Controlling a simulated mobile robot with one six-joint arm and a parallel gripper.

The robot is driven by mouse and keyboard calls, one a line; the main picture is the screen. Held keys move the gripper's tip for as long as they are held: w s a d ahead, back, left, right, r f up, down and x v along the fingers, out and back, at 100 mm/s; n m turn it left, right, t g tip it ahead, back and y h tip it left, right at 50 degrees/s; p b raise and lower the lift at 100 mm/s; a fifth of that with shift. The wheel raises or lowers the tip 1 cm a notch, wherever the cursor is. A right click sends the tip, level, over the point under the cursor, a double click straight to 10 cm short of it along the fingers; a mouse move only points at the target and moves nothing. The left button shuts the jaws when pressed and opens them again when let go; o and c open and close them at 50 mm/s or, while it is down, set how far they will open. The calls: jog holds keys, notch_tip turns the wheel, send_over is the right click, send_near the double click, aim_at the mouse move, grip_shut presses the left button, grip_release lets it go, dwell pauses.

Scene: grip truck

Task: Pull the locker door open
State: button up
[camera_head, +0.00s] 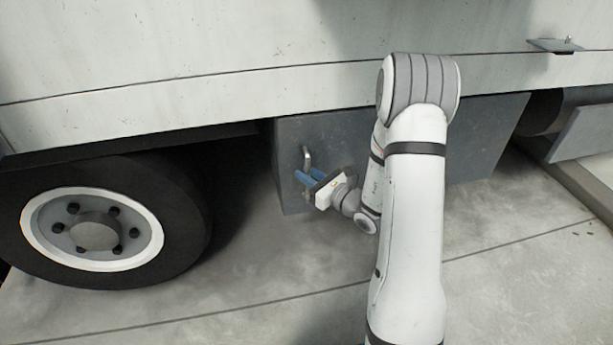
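The locker is a dark grey box (480,145) hung beneath the truck's white body. Its front face is flat and looks closed, and my arm covers the middle of it. A metal handle (307,156) sits near the left edge of the door. My gripper (304,178), with blue fingers, is at the lower part of this handle, pointing left toward the door. The fingers look close to or touching the handle. They are too small here to tell whether they are closed around it.
A black truck wheel (180,215) with a white rim stands left of the locker. The white truck side (200,80) overhangs above. A grey panel (585,135) is at the far right. The concrete floor (260,285) in front is clear.

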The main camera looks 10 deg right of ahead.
jog(key=shift+c, duration=0.6)
grip_shut()
